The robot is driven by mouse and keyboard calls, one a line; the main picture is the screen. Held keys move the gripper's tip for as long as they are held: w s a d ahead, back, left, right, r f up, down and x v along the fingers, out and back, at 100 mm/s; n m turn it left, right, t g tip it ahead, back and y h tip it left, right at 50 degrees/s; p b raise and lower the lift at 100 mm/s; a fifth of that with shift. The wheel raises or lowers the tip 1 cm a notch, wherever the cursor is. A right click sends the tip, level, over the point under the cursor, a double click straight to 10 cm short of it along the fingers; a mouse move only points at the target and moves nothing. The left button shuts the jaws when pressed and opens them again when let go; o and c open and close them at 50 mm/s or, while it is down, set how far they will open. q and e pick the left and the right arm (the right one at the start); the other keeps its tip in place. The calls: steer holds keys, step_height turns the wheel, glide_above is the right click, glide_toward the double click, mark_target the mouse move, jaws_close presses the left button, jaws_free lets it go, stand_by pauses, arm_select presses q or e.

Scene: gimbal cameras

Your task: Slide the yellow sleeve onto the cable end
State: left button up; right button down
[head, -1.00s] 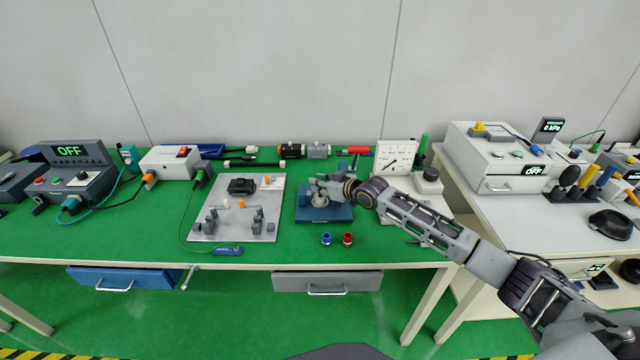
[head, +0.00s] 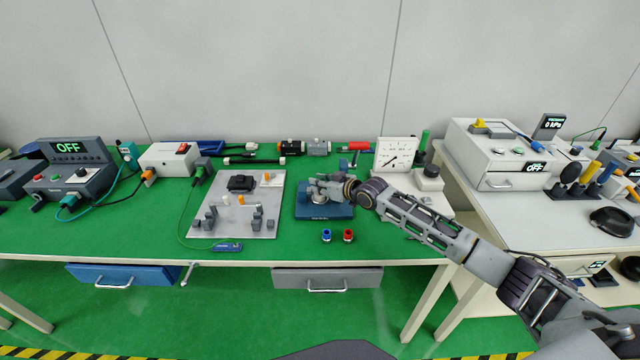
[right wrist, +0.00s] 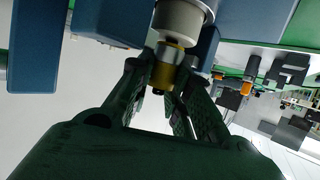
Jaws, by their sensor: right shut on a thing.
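The yellow sleeve (right wrist: 163,75) shows in the right wrist view as a small yellow cylinder between my fingers. My right gripper (right wrist: 165,80) is shut on it. A dark tip shows at the sleeve's lower end; I cannot tell what it belongs to. A pale round part (right wrist: 178,20) lies right beyond the sleeve; I cannot tell whether they touch. In the head view my right gripper (head: 322,188) is over the blue fixture (head: 333,212) and hides the sleeve. I cannot make out the cable end for certain. My left gripper is not in view.
A grey plate (head: 236,215) with small blocks lies left of the blue fixture. A blue cup (head: 326,236) and a red cup (head: 348,236) stand in front of it. A white dial gauge (head: 396,155) stands behind right. Green table is bare between plate and fixture.

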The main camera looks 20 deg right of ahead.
steer(key=shift+f, duration=0.15)
steer(key=c, duration=1.2)
jaws_free()
steer(key=shift+c, duration=0.2)
steer(key=v, duration=1.2)
steer(key=shift+f, duration=0.1)
